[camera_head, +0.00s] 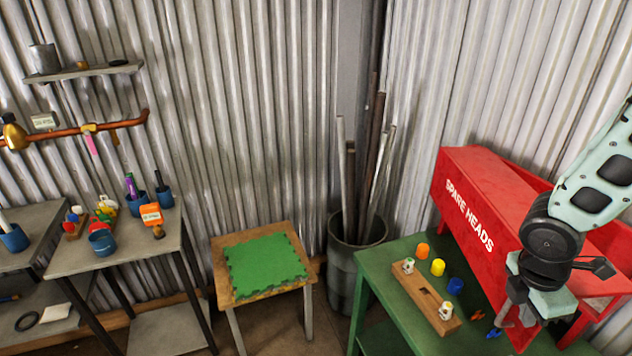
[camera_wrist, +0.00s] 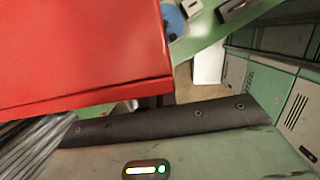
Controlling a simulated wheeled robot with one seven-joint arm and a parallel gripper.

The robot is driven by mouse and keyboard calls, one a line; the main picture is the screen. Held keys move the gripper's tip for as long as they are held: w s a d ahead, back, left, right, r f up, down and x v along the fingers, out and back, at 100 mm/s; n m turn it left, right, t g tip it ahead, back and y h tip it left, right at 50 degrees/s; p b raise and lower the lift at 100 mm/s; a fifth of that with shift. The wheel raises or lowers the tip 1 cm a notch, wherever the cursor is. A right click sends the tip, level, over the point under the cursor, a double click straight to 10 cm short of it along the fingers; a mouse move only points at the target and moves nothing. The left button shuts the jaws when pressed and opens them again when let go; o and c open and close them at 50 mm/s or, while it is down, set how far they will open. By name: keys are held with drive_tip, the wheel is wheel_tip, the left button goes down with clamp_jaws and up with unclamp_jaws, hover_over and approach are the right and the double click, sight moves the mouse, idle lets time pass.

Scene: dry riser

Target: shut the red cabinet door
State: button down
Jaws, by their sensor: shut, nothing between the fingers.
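The red cabinet (camera_head: 468,222) stands on the green table at the right of the head view, with "SPARE HEADS" in white on its long face. A red panel with an open frame (camera_head: 612,240) shows at its right, partly behind my arm; I cannot tell for sure how far the door stands open. My gripper (camera_head: 504,318) is shut and empty, pointing down in front of the cabinet's near end; I cannot tell whether it touches it. In the wrist view, a large flat red surface (camera_wrist: 80,55) fills the upper left, close to the camera.
The green table (camera_head: 385,268) holds a wooden block (camera_head: 427,297) with white pieces, and orange, yellow and blue caps (camera_head: 438,267). A bin of pipes (camera_head: 352,262) stands behind. A stool with a green mat (camera_head: 265,266) and a grey bench (camera_head: 130,240) are left.

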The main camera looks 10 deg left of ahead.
drive_tip(key=w+d+n+p, duration=0.2)
drive_tip(key=w+d+n, duration=0.1)
drive_tip(key=d, duration=1)
drive_tip(key=shift+w+d+t, duration=0.2)
drive_tip(key=shift+w+t, duration=0.1)
drive_tip(key=shift+t, duration=0.1)
drive_tip(key=shift+a, duration=0.15)
